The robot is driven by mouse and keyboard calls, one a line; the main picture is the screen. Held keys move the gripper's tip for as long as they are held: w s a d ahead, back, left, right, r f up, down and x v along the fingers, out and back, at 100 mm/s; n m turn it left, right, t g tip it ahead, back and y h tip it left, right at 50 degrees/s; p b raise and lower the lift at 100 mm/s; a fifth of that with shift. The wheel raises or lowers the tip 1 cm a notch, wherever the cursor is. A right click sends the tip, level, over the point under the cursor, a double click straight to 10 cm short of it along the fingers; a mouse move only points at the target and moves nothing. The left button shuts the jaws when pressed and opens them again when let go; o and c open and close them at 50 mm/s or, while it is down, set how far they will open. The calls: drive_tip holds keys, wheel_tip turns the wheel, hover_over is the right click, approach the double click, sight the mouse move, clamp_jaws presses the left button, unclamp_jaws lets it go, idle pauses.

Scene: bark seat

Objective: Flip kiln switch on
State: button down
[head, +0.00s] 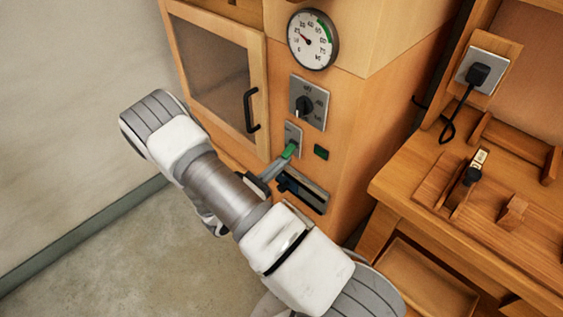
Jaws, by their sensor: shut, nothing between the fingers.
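The kiln is a wooden cabinet (347,135) with controls on its front. A small grey switch plate (291,131) sits below the rotary knob plate. My gripper (286,156) is shut and empty, reaching up to the lower part of this plate. A green piece shows right at its fingertips; I cannot tell whether it belongs to the switch or to the gripper. The fingers hide the lower part of the plate, so the lever's position and any contact are unclear. A dark green square indicator (321,152) is just right of the plate.
Above are a rotary knob (304,105) and a round dial gauge (313,40). A slotted dark panel (313,195) lies below. The door (213,70) with its black handle (251,110) is left. A wooden bench (500,200) and plugged socket (481,72) stand right.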

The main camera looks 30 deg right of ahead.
sight(284, 154)
drive_tip(key=shift+a+r+y+p, duration=0.1)
drive_tip(key=shift+r+y+p, duration=0.15)
drive_tip(key=shift+p, duration=0.2)
drive_tip(key=shift+s+a+r+y+p, duration=0.1)
drive_tip(key=shift+y+p, duration=0.15)
drive_tip(key=shift+p, duration=0.15)
drive_tip(key=r+y+p, duration=0.1)
drive_tip(key=p, duration=0.2)
drive_tip(key=r+g+y+p, duration=0.1)
drive_tip(key=y+p, duration=0.1)
drive_tip(key=shift+s+a+r+g+p, duration=0.1)
drive_tip(key=shift+a+r+g+p, duration=0.2)
drive_tip(key=shift+a+p, duration=0.1)
drive_tip(key=y+p, duration=0.1)
drive_tip(key=r+g+y+p, duration=0.1)
drive_tip(key=y+p, duration=0.1)
drive_tip(key=shift+r+p, duration=0.3)
drive_tip(key=shift+s+f+b, duration=0.1)
drive_tip(key=shift+f+b, duration=0.3)
drive_tip(key=shift+f, duration=0.05)
drive_tip(key=shift+a, duration=0.1)
drive_tip(key=shift+r, duration=0.15)
drive_tip(key=shift+r+p, duration=0.5)
drive_tip(key=shift+r, duration=0.2)
